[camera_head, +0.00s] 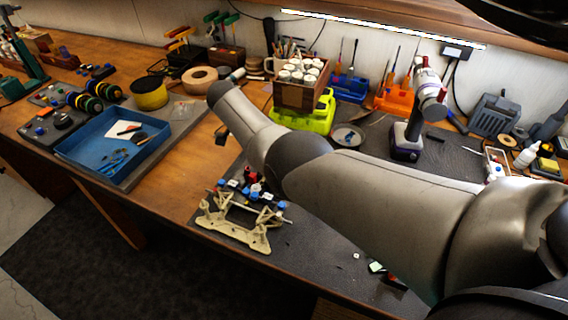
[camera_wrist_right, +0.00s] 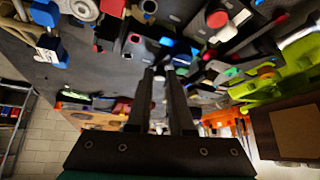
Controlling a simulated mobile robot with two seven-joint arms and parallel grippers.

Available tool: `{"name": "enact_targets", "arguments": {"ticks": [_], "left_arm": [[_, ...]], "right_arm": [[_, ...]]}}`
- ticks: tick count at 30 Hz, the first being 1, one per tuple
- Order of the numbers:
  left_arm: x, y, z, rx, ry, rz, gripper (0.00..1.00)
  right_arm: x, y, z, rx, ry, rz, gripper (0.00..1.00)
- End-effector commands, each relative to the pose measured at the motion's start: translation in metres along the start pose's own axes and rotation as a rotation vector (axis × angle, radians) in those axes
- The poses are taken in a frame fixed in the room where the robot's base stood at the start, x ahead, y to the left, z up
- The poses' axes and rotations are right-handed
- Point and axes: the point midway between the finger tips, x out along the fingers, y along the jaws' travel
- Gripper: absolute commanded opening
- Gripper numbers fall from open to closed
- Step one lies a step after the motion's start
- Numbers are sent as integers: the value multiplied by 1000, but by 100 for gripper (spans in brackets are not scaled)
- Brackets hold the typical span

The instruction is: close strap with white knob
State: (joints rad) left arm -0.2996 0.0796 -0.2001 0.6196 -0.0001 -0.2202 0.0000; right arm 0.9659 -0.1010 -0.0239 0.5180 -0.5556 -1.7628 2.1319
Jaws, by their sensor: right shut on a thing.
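The racecar part, a beige frame (camera_head: 232,232) with blue and white fittings (camera_head: 254,190) and a red piece, sits near the front edge of the bench in the head view. My right arm reaches in from the right and passes above and behind it. In the right wrist view my right gripper (camera_wrist_right: 160,74) has its two fingers close together, shut on a small part among blue, red and silvery pieces. That part is mostly hidden between the fingertips. I cannot pick out the white knob or the strap for certain. My left gripper is not in view.
A blue tray (camera_head: 82,158) with tools lies to the left. A wooden box of white bottles (camera_head: 300,90) on a lime-green case (camera_head: 318,112) stands behind my arm. A cordless drill (camera_head: 406,140) stands at the right. The dark mat right of the frame is fairly clear.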

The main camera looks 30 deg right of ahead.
Motion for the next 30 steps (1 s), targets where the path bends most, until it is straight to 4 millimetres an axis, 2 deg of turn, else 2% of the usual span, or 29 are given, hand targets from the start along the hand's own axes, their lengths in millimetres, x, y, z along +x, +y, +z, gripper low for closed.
{"name": "enact_targets", "arguments": {"ticks": [4, 18, 19, 26, 30], "left_arm": [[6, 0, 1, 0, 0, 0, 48], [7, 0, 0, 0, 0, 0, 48], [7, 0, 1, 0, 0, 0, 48], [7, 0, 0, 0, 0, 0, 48], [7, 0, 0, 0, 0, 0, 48]], "right_arm": [[1, 0, 2, -4, 11, 4, 0], [1, 0, 2, -6, 15, 7, 0], [1, 0, 2, -6, 15, 7, 23], [1, 0, 1, -5, 15, 6, 48], [1, 0, 1, -4, 15, 4, 50]]}}
